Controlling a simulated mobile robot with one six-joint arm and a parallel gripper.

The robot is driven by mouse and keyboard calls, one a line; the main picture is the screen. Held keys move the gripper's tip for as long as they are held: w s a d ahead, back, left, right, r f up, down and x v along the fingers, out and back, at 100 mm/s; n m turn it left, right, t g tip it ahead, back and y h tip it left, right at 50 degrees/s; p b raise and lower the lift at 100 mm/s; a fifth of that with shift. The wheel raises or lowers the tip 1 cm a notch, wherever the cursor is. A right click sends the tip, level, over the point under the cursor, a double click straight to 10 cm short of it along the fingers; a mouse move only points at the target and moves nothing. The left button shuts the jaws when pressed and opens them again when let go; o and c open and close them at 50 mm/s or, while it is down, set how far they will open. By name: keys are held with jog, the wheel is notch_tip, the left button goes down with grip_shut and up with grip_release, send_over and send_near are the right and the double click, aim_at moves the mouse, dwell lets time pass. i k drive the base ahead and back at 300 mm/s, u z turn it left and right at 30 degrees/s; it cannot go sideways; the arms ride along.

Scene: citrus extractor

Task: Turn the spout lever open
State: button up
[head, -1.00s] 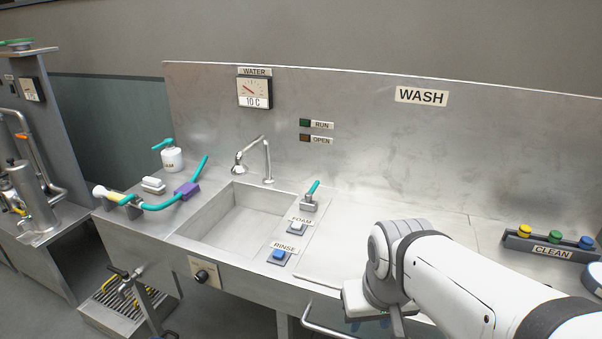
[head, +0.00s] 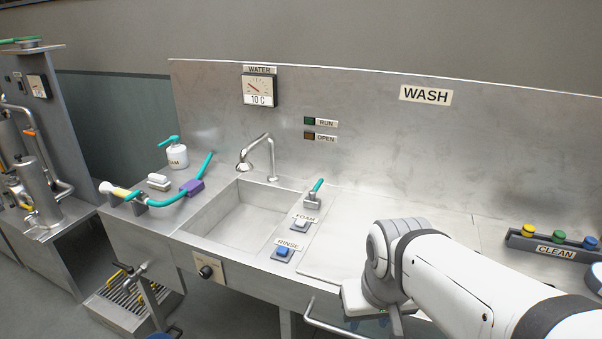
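No lever in view is labelled as the spout lever. A small teal-handled lever (head: 317,190) stands tilted on a grey block at the right rim of the sink, near the curved spout (head: 258,152). Yellow-handled valves (head: 122,278) are at the lower left, over a slatted drain tray; I cannot tell whether one of them is the spout lever. My gripper (head: 368,320) is low, at the front edge of the counter, right of the sink and apart from all these levers. Its fingers are mostly hidden below my arm, so its opening cannot be seen.
The steel sink (head: 205,222) has a raised back wall. FOAM (head: 302,226) and RINSE (head: 283,251) buttons sit right of it. A CLEAN rack (head: 548,246) is at right. A steel machine (head: 35,182) stands far left.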

aim_at(311, 193)
jog(key=k, duration=0.5)
jog(key=u, duration=1.95)
jog(key=i, duration=1.6)
jog(key=z, duration=2.75)
jog(key=i, duration=0.65)
jog(key=z, duration=0.05)
